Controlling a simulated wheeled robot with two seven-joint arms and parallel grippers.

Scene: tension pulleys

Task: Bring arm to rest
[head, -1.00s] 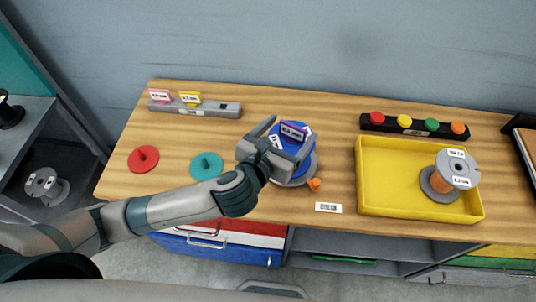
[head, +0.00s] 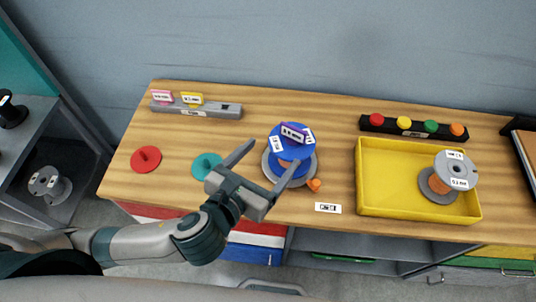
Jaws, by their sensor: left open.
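My left gripper (head: 262,166) is open and empty above the front half of the table, with its fingers pointing up and to the right. One fingertip is in front of the blue spool's near side in the picture; I cannot tell whether it touches. The blue spool (head: 281,142) with white labels and a purple tag (head: 293,133) on top stands on a grey round base (head: 275,176). A small orange knob (head: 314,185) is beside it. My right gripper is not in view.
The wooden table (head: 335,150) holds a red disc (head: 146,159), a teal disc (head: 206,166), and a grey rack (head: 222,110) with tags. A yellow tray (head: 395,205) holds a grey spool (head: 456,171). A black strip (head: 372,127) with coloured knobs stands behind. Shelves with spools are at left.

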